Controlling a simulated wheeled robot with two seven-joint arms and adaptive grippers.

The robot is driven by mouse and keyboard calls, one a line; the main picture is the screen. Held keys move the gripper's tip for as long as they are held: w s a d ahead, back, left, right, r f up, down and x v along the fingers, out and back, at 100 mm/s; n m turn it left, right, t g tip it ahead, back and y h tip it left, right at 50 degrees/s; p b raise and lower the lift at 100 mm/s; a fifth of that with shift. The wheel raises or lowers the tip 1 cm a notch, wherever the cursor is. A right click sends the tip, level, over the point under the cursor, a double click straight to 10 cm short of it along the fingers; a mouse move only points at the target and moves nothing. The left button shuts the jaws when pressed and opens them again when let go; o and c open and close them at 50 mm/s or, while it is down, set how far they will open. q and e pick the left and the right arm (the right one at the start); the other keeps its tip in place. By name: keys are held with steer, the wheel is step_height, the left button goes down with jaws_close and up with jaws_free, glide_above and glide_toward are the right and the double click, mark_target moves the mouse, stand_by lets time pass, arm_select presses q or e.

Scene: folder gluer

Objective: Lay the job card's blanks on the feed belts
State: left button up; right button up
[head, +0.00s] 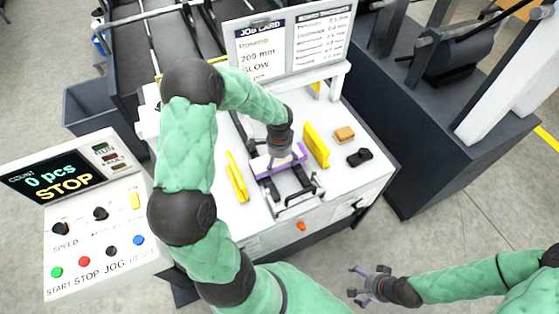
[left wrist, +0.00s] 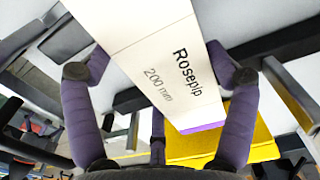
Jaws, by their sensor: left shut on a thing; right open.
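The job card (head: 292,45) stands on a white board at the back; I read "200 mm" and "GLOW" on it, the name line is small. My left gripper (head: 279,160) is over the feed table, shut on a white blank with a purple edge (head: 261,163). In the left wrist view the blank (left wrist: 165,65) reads "Rosepip 200 mm" and lies between the two purple fingers. It is over the dark feed belts (head: 268,191); I cannot tell whether it touches them. My right gripper (head: 370,284) is open and empty, in front of the machine.
Yellow guides stand left (head: 237,177) and right (head: 316,145) of the belts. A tan block (head: 344,134) and a black object (head: 360,157) lie on the table's right side. The control panel (head: 85,210) at left shows "0 pcs STOP". Floor at lower right is clear.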

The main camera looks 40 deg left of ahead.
arm_select(q)
steer(key=o, duration=1.4)
steer(key=shift+c, duration=0.2)
step_height(320, 180, up, 12)
